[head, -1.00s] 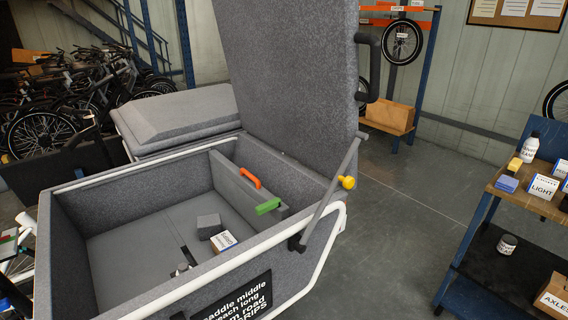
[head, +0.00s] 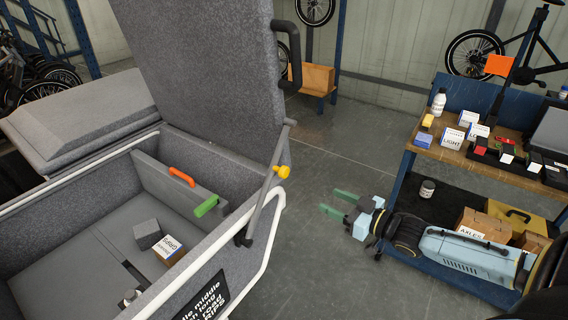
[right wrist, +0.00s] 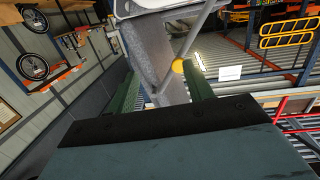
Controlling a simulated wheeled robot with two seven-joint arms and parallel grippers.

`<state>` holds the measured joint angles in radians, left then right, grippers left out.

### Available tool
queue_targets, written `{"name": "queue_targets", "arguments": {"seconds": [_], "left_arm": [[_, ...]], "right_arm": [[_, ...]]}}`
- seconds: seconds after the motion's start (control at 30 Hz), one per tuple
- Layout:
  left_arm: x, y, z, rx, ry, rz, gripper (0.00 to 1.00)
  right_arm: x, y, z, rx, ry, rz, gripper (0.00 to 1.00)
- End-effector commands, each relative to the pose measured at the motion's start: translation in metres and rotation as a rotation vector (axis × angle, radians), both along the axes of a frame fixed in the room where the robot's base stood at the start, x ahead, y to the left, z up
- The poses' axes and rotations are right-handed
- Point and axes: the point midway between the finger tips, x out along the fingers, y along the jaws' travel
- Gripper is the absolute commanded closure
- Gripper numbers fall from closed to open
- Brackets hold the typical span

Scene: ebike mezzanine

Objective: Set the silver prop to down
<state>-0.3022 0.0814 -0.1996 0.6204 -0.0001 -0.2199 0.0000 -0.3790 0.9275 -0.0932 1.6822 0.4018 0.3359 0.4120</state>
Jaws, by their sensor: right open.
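The silver prop (head: 263,185) is a grey strut at the right side of the cargo box. It slants up from the box rim to the raised grey lid (head: 205,70). A yellow knob (head: 282,172) sits on it; the knob also shows in the right wrist view (right wrist: 179,66), beyond and between my fingers. My right gripper (head: 338,202) is open and empty, with green fingers pointing left toward the prop. It is apart from the prop, out to the right of the box. My left gripper is not in view.
The cargo box (head: 215,250) holds a divider with orange and green handles, a grey block and a small labelled box (head: 170,250). A blue cart (head: 405,175) with bottles and boxes stands at the right, close to my right arm. Open floor lies between.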

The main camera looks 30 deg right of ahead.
Motion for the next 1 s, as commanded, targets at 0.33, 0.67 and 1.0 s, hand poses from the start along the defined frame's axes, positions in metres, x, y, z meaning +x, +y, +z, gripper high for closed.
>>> {"name": "queue_targets", "arguments": {"seconds": [0.33,0.67,1.0], "left_arm": [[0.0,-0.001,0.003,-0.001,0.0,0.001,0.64],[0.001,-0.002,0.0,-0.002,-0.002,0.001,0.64],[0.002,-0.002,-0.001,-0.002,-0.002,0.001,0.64]], "right_arm": [[0.016,0.027,0.05,0.046,-0.073,0.09,0.48],[0.055,0.043,0.05,0.043,-0.073,0.088,0.48],[0.098,0.061,0.049,0.042,-0.071,0.087,0.48]]}}
